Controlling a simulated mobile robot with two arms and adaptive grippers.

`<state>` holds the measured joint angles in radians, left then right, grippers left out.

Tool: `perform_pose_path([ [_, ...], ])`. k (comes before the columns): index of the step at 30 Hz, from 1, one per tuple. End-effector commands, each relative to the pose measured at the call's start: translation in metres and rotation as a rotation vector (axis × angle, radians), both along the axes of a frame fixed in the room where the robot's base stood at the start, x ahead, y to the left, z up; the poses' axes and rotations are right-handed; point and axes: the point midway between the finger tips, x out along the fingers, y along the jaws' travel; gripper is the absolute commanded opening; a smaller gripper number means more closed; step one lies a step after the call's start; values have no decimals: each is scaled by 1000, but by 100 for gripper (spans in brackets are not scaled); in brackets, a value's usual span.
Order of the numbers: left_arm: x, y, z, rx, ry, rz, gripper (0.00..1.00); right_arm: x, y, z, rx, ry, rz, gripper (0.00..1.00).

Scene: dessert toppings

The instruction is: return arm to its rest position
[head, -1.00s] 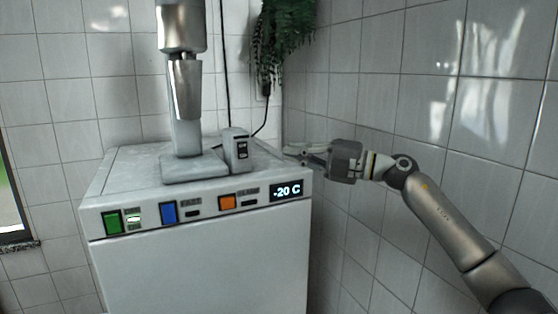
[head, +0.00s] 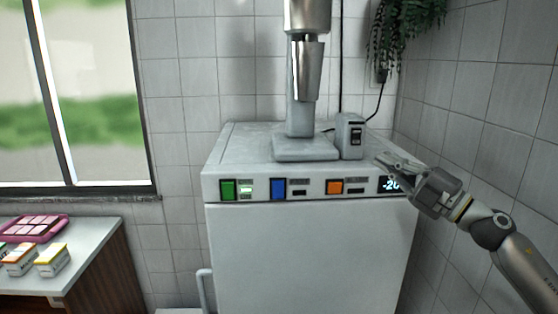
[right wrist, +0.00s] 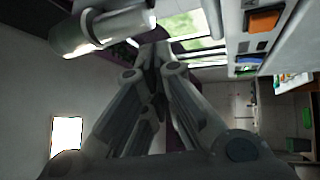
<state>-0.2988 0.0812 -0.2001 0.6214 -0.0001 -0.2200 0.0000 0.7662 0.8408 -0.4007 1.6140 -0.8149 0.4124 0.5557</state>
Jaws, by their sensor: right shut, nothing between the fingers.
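My right arm (head: 525,268) comes in from the right edge in the head view. My right gripper (head: 385,160) is at the right end of the white machine, in front of part of its temperature display. In the right wrist view the fingers of the right gripper (right wrist: 155,62) come together at the tips, with nothing held. My left gripper is not in view.
The white machine (head: 300,245) carries a metal mixer (head: 306,75) and a small grey switch box (head: 350,138). A tiled wall is close on the right. At left, a counter (head: 95,240) holds a pink tray (head: 62,234) and small boxes (head: 52,260).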

Motion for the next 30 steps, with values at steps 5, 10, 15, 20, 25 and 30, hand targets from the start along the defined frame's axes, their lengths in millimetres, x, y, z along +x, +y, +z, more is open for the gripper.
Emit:
perform_pose_path([
  [5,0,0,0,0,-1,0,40,-4,18,-56,282,101,-107,0],
  [10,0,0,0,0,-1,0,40,-18,12,-125,511,274,-277,0],
  [15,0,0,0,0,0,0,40,-50,2,-213,686,523,-479,0],
  [20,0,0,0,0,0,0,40,-105,-2,-303,789,813,-681,0],
  [25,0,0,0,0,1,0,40,-193,4,-388,826,1159,-879,0],
  [30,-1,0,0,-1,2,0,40,-278,17,-437,805,1451,-1010,0],
])
